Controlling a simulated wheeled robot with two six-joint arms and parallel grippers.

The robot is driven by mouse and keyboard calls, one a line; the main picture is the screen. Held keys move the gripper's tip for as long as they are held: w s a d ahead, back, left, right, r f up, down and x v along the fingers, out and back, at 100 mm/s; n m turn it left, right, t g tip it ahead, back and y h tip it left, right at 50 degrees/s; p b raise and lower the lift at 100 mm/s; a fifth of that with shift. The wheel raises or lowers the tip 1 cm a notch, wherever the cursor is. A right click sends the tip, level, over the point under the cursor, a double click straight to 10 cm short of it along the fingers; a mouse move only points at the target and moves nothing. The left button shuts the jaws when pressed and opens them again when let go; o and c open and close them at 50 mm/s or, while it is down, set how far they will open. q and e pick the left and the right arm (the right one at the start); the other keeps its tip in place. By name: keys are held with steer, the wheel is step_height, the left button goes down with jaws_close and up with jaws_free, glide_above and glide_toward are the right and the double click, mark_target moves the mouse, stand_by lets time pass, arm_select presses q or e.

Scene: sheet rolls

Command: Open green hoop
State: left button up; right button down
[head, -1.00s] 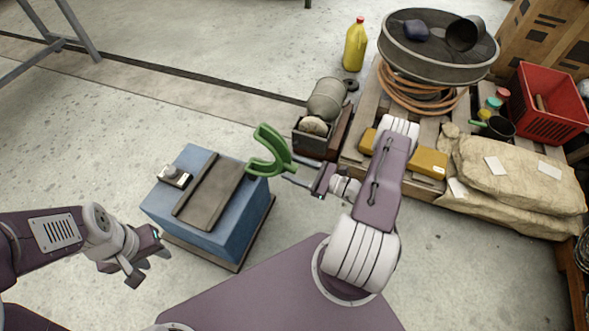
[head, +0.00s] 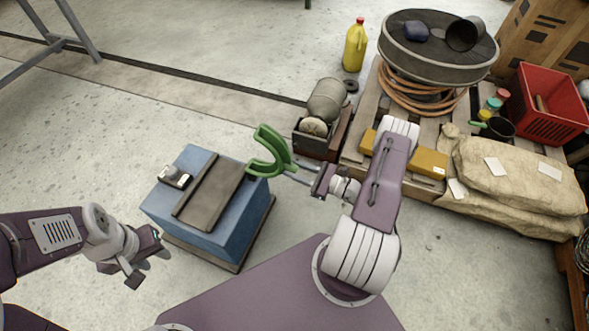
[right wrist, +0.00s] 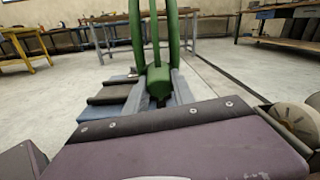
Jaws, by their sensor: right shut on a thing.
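The green hoop (head: 272,152) is a C-shaped piece held up in the air beside the right edge of the blue box (head: 228,222). Its gap faces left in the head view. My right gripper (head: 294,172) is shut on the hoop's right side. In the right wrist view the green hoop (right wrist: 158,78) stands upright from its block between the fingers, and its top is cut off by the frame. My left gripper (head: 142,268) is empty, low at the left of the box, with its fingers apart.
A dark flat panel (head: 212,190) and a small pale-topped device (head: 174,176) lie on the blue box. A pallet (head: 362,148) with sacks (head: 510,170), a coiled hose and a round pan stands right. A motor-like machine (head: 322,112) stands behind my right gripper.

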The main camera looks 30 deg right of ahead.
mark_target(285, 156)
stand_by(0.7)
steer(key=r+g+p, duration=0.1)
steer(key=r+p, duration=0.1)
steer(key=p, duration=0.2)
steer(key=w+a+r+g+h+p, duration=0.1)
steer(key=r+p, duration=0.1)
steer(key=p, duration=0.2)
steer(key=w+a+r+g+h+p, duration=0.1)
steer(key=r+p, duration=0.1)
steer(key=p, duration=0.2)
steer(key=shift+w, duration=0.2)
steer(key=shift+w+a+p, duration=0.1)
steer(key=shift+w+p, duration=0.05)
steer(key=shift+p, duration=0.25)
steer(key=shift+f, duration=0.15)
steer(key=c, duration=1.1)
jaws_free()
steer(key=shift+o, duration=0.2)
steer(key=p+v, duration=0.2)
steer(key=v, duration=0.7)
steer(key=shift+r, duration=0.25)
